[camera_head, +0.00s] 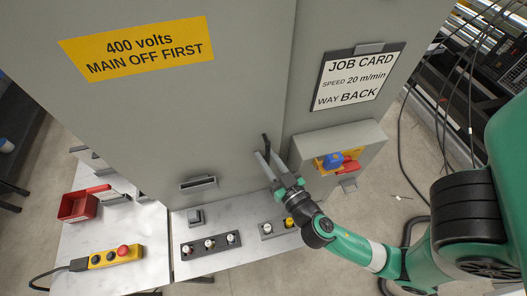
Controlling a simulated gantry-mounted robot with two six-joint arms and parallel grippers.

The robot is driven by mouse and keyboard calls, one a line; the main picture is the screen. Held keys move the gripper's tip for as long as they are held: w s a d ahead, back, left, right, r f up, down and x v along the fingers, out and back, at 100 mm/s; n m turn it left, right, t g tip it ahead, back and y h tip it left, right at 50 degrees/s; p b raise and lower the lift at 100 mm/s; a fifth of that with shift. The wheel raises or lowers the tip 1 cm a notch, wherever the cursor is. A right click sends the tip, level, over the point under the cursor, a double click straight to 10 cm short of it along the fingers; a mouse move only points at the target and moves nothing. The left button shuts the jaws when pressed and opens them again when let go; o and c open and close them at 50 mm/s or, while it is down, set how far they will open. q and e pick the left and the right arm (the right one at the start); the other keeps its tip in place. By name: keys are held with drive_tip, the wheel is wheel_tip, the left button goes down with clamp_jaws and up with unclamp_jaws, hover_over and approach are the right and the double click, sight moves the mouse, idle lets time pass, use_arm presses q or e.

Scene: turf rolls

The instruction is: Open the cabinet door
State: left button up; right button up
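The grey cabinet door (220,100) carries a yellow sign (138,48) reading "400 volts MAIN OFF FIRST". It looks closed, with its right edge along a vertical seam beside the job card panel. A small dark handle (265,142) stands out near the door's lower right. My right gripper (264,154) comes from the lower right. Its two grey fingers are apart, reaching up around the handle's lower part; whether they touch it I cannot tell. A switch box (370,152) right of the gripper has a blue knob (332,161) and a red lever (350,167). My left gripper is not in view.
A job card (354,76) hangs on the right panel. Below the door is a light ledge (225,262) with button strips (210,244). A yellow pendant with a red button (116,256) and a red bin (78,206) lie at left. Cables hang at right.

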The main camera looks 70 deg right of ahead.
clamp_jaws()
idle(1.4)
